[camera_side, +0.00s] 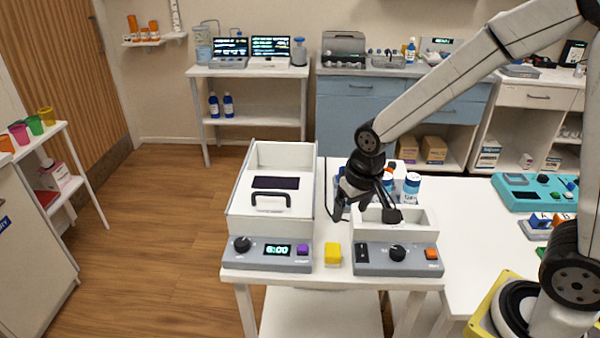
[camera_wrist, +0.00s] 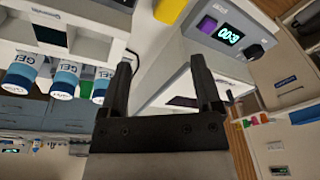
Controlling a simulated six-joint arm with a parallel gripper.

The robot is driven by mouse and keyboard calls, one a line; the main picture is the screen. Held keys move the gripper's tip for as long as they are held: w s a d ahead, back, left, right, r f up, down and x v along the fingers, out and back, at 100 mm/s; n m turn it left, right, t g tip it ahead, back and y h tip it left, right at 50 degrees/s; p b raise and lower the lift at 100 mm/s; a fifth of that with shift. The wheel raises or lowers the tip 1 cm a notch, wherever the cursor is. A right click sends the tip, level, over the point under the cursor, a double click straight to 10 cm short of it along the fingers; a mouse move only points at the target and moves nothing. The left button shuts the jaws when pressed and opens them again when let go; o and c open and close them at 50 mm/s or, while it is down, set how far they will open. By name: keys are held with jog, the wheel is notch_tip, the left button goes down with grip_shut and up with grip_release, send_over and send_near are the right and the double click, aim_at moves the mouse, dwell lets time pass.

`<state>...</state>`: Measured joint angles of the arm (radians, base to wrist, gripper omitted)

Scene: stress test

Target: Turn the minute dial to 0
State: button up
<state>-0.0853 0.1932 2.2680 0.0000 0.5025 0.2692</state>
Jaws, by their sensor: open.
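A grey control panel (camera_side: 265,256) on the front of a white lidded box carries a black dial (camera_side: 242,244), a green display (camera_side: 278,250) reading 6:00 and a purple button (camera_side: 303,249). No label telling which dial is for minutes is readable. In the wrist view the same dial (camera_wrist: 255,51) and display (camera_wrist: 229,34) appear upside down at upper right. A second device to the right has another black dial (camera_side: 397,253). My gripper (camera_side: 365,210) is open and empty above the second device, right of the lidded box. Its two fingers (camera_wrist: 163,82) are apart, touching no dial.
A yellow block (camera_side: 333,253) sits between the two devices. The second device also has an orange button (camera_side: 432,254). Blue-and-white bottles (camera_side: 411,187) stand behind it. The white lidded box (camera_side: 269,200) has a black handle (camera_side: 270,201).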

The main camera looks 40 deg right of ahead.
jog(key=w+a+m+g, duration=0.1)
jog(key=w+a+m, duration=0.2)
jog(key=w+a, duration=0.65)
jog(key=m+g, duration=0.1)
jog(key=m, duration=0.3)
send_over(241, 241)
notch_tip(241, 241, down, 3)
jog(key=shift+r, duration=0.2)
jog(key=shift+f, duration=3.9)
grip_shut()
